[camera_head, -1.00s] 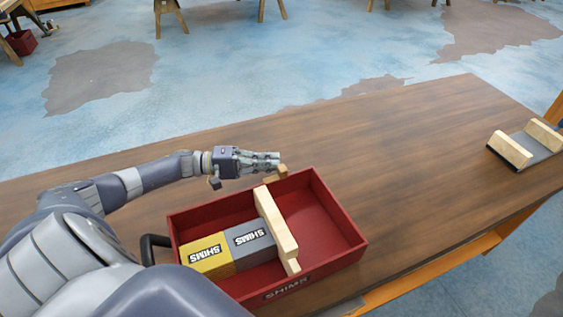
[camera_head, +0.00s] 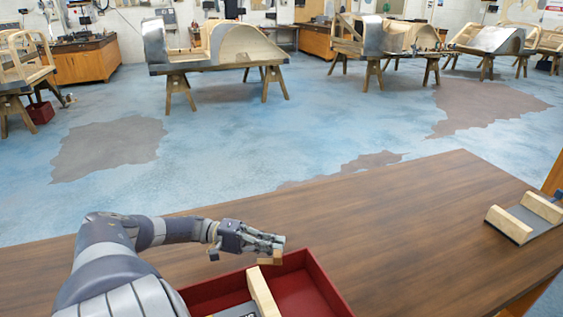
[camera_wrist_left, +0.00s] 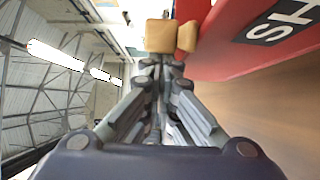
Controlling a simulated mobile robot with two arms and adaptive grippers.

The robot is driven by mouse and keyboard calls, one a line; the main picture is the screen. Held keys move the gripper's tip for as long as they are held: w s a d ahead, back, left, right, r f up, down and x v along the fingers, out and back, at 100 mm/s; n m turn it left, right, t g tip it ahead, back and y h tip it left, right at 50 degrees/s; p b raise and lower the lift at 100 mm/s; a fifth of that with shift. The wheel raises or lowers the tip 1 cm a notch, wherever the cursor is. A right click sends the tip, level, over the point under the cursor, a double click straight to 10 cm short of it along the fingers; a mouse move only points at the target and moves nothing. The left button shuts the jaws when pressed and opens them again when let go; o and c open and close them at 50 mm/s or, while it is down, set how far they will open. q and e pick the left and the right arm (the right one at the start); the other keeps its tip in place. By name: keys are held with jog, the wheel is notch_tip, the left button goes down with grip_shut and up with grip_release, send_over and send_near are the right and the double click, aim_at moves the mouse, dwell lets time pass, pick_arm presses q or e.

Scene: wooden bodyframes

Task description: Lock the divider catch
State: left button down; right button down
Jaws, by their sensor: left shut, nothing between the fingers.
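The catch, a small light-wood piece (camera_head: 270,259), is at the far wall of the red box (camera_head: 318,270), near the end of the wooden divider (camera_head: 262,292). The divider stands across the box, its near part cut off by the frame. My left gripper (camera_head: 281,243) is shut and empty, its fingertips right at the catch. In the left wrist view, the catch (camera_wrist_left: 160,36) is just beyond the shut fingertips (camera_wrist_left: 161,63), beside the red box wall (camera_wrist_left: 225,45). I cannot tell whether they touch. My right gripper is not in view.
A grey block (camera_head: 238,311) shows inside the box, left of the divider. A dark tray with two wooden bars (camera_head: 524,216) lies at the right of the wooden table (camera_head: 420,225). The tabletop between is clear.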

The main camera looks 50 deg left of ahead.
pick_arm(q)
jog(key=shift+d, duration=0.25)
jog(key=shift+a, duration=0.1)
dwell(1.4)
jog(key=v, duration=1.1)
jog(key=shift+s+a, duration=0.25)
